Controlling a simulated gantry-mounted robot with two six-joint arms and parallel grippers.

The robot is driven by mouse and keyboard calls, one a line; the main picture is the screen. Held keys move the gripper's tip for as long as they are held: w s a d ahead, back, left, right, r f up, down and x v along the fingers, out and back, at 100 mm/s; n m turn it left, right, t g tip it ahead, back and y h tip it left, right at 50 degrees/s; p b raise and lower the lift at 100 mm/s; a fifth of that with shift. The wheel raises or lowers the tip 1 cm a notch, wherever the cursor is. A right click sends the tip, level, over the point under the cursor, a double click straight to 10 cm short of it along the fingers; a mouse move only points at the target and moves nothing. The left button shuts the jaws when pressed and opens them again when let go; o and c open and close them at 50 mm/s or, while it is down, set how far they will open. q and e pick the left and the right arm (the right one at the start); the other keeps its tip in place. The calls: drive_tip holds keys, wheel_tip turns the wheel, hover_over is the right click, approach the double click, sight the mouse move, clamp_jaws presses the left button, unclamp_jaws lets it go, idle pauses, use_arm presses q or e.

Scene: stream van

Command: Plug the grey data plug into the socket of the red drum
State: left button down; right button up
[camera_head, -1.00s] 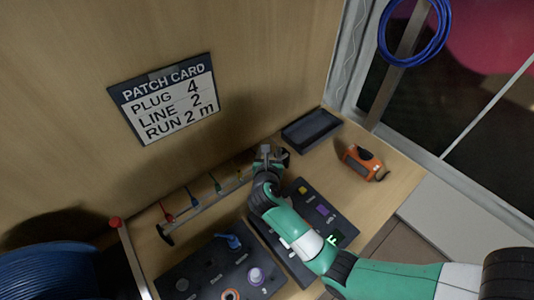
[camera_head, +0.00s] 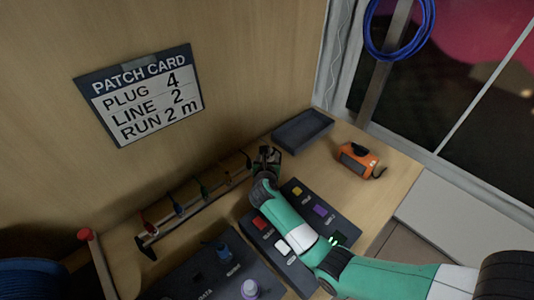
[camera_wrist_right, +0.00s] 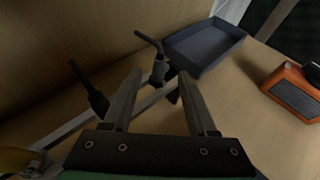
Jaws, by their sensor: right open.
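My right gripper (camera_head: 266,160) is at the right end of the rail in the head view, low over the bench. In the right wrist view its two fingers (camera_wrist_right: 160,76) are apart. A dark grey plug (camera_wrist_right: 159,70) on the rail shows between and just beyond the fingertips; I cannot tell if they touch it. Another dark plug (camera_wrist_right: 97,100) stands on the rail to its left. I cannot see a red drum. My left gripper is out of view.
A dark tray (camera_head: 302,130) lies behind the gripper, and an orange device (camera_head: 357,161) to its right. Dark panels with coloured keys (camera_head: 320,210) fill the front. A blue cable drum (camera_head: 35,278) is cut off at lower left. A patch card (camera_head: 146,96) hangs on the wall.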

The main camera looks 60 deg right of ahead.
drive_tip(key=b+x, duration=0.1)
drive_tip(key=x, duration=0.1)
drive_tip(key=b+x, duration=0.1)
drive_tip(key=x, duration=0.1)
drive_tip(key=shift+w+d+f, duration=0.1)
drive_tip(key=shift+f, duration=0.25)
drive_tip(key=shift+w+d, duration=0.1)
drive_tip(key=shift+d, duration=0.05)
clamp_jaws()
